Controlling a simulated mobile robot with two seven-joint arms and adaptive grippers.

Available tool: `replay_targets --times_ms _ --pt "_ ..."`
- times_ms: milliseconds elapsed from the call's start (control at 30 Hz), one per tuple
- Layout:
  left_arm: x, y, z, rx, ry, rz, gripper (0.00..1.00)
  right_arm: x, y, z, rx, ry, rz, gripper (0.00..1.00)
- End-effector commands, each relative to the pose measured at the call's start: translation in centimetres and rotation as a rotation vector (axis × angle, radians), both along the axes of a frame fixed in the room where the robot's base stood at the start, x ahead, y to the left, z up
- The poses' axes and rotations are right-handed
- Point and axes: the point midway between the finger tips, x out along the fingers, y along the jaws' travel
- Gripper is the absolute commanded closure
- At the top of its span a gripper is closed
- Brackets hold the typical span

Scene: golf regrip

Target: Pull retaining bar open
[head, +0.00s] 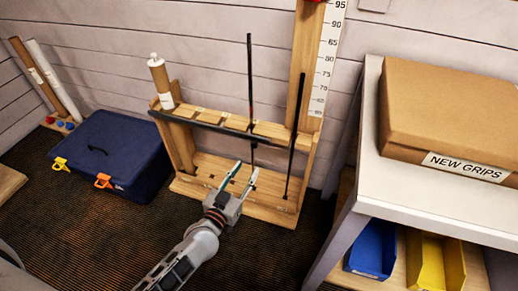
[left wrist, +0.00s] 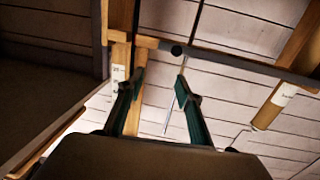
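The dark retaining bar (head: 205,124) runs across the front of the wooden rack (head: 240,204) at its upper rail. It also shows in the left wrist view (left wrist: 245,62), crossing above and beyond the fingers. My left gripper (head: 246,167) is open and empty, low in front of the rack and below the bar. Its two green-padded fingers stand apart in the left wrist view (left wrist: 161,76). A dark shaft (head: 250,80) stands upright in the rack behind the bar. Another dark rod (head: 291,140) leans at the rack's right. My right gripper is not in view.
A blue case (head: 112,152) sits on the floor left of the rack. A cardboard tube (head: 159,77) stands at the rack's left end. A white bench (head: 366,160) with a cardboard box (head: 440,95) is close on the right, with blue (head: 370,250) and yellow (head: 437,262) bins below.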

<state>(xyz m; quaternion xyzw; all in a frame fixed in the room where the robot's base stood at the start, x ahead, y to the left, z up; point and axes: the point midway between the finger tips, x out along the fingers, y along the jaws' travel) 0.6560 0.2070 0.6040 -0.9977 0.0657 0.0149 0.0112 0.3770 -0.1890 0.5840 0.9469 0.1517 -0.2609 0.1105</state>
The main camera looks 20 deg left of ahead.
Motion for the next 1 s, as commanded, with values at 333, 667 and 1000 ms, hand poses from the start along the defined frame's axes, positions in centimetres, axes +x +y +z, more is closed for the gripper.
replay_targets --times_ms 333,667,1000 --pt "4.5 2.3 -3.1 -0.023 -0.025 0.099 0.65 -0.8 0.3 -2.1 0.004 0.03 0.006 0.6" --pt "8.8 2.1 -3.1 -0.023 -0.025 0.098 0.65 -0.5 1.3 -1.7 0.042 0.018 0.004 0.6" --pt "11.8 2.0 -2.9 -0.023 -0.026 0.097 0.65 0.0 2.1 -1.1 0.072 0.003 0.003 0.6"
